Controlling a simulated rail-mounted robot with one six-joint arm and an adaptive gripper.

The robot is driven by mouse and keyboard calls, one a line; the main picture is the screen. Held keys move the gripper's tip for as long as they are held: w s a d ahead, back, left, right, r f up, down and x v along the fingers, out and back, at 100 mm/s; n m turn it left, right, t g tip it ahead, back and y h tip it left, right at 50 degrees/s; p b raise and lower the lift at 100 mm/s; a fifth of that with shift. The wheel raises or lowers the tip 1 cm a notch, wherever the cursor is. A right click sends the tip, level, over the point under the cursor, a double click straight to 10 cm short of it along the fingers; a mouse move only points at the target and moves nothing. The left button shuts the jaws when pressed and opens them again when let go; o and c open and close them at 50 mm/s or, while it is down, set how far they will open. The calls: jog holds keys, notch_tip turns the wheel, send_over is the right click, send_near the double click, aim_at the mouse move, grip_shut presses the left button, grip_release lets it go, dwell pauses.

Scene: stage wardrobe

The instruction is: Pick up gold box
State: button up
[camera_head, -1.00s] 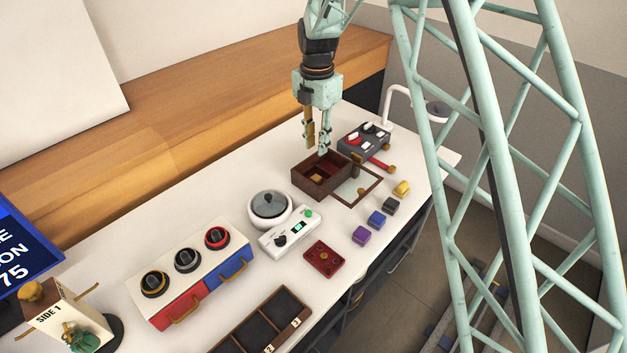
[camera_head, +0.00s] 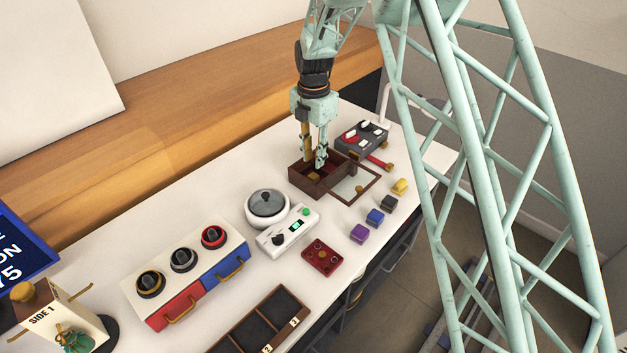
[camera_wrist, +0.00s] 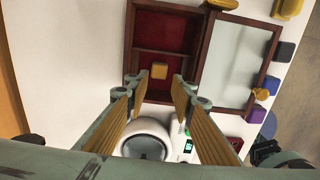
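A small gold box (camera_wrist: 159,71) lies inside a dark wooden case (camera_wrist: 132,50) with a red lining, seen in the wrist view. The case also shows in the head view (camera_head: 304,182), where the fingers hide the gold box. My gripper (camera_head: 314,163) is open and points down into the case. In the wrist view the fingers of my gripper (camera_wrist: 157,85) stand apart, one to each side of the gold box's line. Nothing is between them that I can see touching. A yellow block (camera_head: 400,186) sits apart on the table at the right.
The case's glazed lid (camera_head: 352,185) lies open to its right. A dark grey control box (camera_head: 361,138) with a red lever stands behind. Black, blue and purple (camera_head: 359,233) blocks line the table's right edge.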

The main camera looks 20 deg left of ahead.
aim_at(314, 175)
jog(key=shift+f, duration=1.2)
jog(key=shift+f, duration=0.1)
jog(key=shift+w+f+b, duration=0.1)
jog(key=shift+f+b, duration=0.9)
jog(key=shift+f, duration=1.5)
jog(key=c, duration=0.5)
jog(key=shift+r+p, duration=1.2)
jog(key=shift+r, duration=3.85)
